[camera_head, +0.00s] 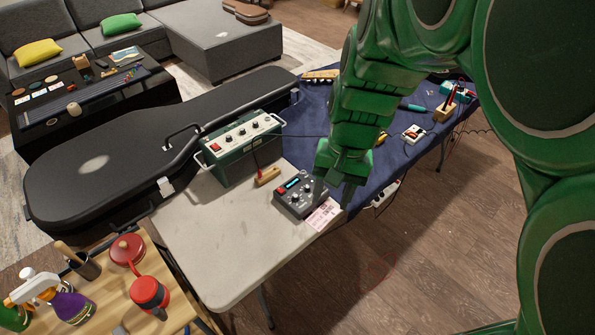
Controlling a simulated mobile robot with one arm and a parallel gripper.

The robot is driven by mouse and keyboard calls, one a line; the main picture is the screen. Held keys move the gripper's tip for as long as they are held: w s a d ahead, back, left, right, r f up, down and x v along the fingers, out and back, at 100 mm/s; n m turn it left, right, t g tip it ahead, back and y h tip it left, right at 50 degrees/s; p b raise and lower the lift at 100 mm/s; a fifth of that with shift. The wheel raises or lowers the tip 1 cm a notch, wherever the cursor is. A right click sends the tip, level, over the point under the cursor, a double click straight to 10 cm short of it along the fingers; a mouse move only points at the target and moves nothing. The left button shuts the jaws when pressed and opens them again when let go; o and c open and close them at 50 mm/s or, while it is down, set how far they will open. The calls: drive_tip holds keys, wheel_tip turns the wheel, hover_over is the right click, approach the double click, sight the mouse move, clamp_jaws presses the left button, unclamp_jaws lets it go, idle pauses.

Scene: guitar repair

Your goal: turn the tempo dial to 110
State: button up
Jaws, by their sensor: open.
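A dark grey box with several small knobs, a red button and a small lit blue display (293,182) sits on the light table. It looks like the unit with the tempo dial. The dial itself and the displayed number are too small or hidden to make out. My gripper (335,188) is open and points down at the right side of this box. My green gripper and arm cover the box's right edge, and I cannot tell whether the fingers touch it.
A black guitar case (110,160) is behind. The table's front (225,265) is clear.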

drive_tip(key=w+a+f+h, duration=0.1)
drive_tip(key=w+a+f, duration=0.3)
drive_tip(key=w+f, duration=0.6)
drive_tip(key=n+t, duration=0.1)
drive_tip(key=n, duration=0.1)
hover_over(295, 195)
drive_tip(key=shift+h, duration=0.3)
wheel_tip(295, 195, down, 7)
drive_tip(key=shift+s+f, duration=0.1)
drive_tip(key=shift+f, duration=3.75)
clamp_jaws()
